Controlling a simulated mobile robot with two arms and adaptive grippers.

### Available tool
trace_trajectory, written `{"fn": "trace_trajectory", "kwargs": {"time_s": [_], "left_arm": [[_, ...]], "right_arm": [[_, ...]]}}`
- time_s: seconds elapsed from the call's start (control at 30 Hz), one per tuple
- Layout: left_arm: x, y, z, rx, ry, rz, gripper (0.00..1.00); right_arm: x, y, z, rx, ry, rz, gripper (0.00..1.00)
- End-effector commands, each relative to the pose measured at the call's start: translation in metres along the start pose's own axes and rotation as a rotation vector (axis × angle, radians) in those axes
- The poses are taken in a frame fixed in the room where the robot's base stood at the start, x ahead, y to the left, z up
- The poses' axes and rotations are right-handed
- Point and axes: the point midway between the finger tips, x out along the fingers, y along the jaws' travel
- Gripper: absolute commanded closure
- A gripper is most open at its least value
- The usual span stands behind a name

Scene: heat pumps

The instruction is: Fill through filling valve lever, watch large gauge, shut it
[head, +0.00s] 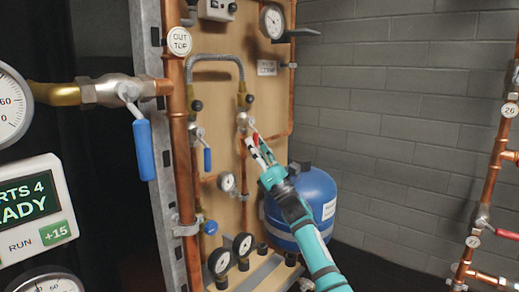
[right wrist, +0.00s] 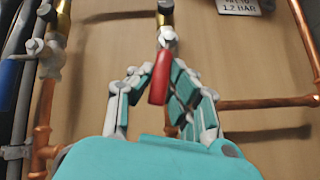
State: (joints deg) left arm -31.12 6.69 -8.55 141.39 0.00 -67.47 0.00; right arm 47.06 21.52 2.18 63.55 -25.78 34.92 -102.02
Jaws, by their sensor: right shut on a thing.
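My right gripper (head: 258,152) is at a valve below the right end of the grey braided hose (head: 217,60). In the right wrist view, my right gripper (right wrist: 163,98) has its fingers on both sides of a red lever (right wrist: 159,78) and is shut on it. The lever hangs down from a small valve (right wrist: 167,38) with a brass fitting above. In the head view the fingers mostly hide this lever. A round gauge (head: 272,21) sits at the board's upper right; its reading is too small to tell. My left gripper is not in view.
A blue lever (head: 144,150) hangs at the left pipe, a smaller blue one (head: 207,159) on the board. Small gauges (head: 243,244) sit low down. A blue tank (head: 316,200) stands right of the board. Copper pipes with a red lever (head: 507,234) are far right.

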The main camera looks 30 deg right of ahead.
Motion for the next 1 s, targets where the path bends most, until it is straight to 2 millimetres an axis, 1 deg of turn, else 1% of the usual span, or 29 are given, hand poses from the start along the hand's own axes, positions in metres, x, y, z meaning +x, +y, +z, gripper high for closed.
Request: {"fn": "trace_trajectory", "kwargs": {"time_s": [0.1, 0.47, 0.5, 0.67, 0.9, 1.0], "left_arm": [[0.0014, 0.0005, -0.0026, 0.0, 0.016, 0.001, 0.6], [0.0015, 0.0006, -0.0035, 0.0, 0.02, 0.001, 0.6], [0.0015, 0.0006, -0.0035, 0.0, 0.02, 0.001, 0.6], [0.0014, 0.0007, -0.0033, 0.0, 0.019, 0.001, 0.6], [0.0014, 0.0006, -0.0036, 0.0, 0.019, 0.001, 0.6], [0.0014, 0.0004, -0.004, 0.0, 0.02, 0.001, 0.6]], "right_arm": [[-0.0006, 0.0038, -0.0037, -0.006, 0.004, 0.011, 1.0], [-0.001, 0.0041, -0.0047, -0.007, 0.005, 0.011, 1.0], [-0.001, 0.0041, -0.0048, -0.006, 0.005, 0.011, 0.82], [-0.0008, 0.0032, -0.0038, -0.005, 0.004, 0.008, 0.61], [-0.0007, 0.0022, -0.0026, -0.005, 0.002, 0.005, 0.61], [-0.0052, 0.0017, -0.0031, -0.005, 0.003, 0.004, 0.61]]}}
